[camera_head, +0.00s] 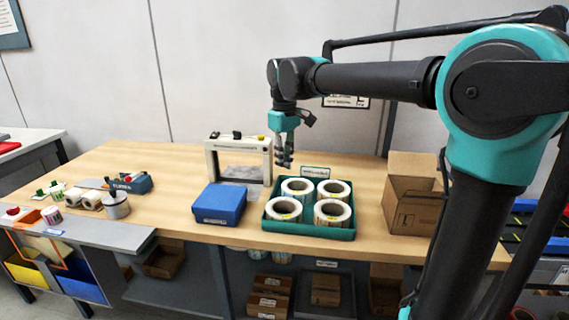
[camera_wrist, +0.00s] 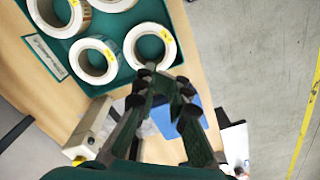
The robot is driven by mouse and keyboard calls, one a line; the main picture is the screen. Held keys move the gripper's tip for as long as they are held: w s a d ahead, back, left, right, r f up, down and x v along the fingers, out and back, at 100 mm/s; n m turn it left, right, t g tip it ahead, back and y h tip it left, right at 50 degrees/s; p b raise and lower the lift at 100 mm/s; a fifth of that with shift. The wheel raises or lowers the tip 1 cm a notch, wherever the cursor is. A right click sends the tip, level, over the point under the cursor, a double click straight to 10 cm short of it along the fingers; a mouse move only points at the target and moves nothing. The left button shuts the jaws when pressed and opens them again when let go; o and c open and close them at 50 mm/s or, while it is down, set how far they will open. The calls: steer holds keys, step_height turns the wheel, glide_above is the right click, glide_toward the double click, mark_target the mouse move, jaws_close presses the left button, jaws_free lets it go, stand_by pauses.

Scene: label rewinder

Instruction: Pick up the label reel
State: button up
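Several white label reels, one at the front left (camera_head: 283,217), lie flat in a teal tray (camera_head: 308,233) on the wooden table. The wrist view shows them too, the nearest reel (camera_wrist: 131,42) just beyond my fingertips and others to its left. They sit in the tray (camera_wrist: 122,28), each with a yellow tag on top. My gripper (camera_head: 284,160) points down above the table, behind and slightly left of the tray, higher than the reels. In the wrist view my gripper (camera_wrist: 164,86) has its fingers apart, with nothing held between them.
A blue box (camera_head: 220,204) stands left of the tray. A white frame-shaped machine (camera_head: 239,142) stands behind it, close to my gripper. An open cardboard box (camera_head: 412,206) is right of the tray.

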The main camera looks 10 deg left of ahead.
steer(key=o, duration=1.5)
steer(key=shift+o, duration=0.2)
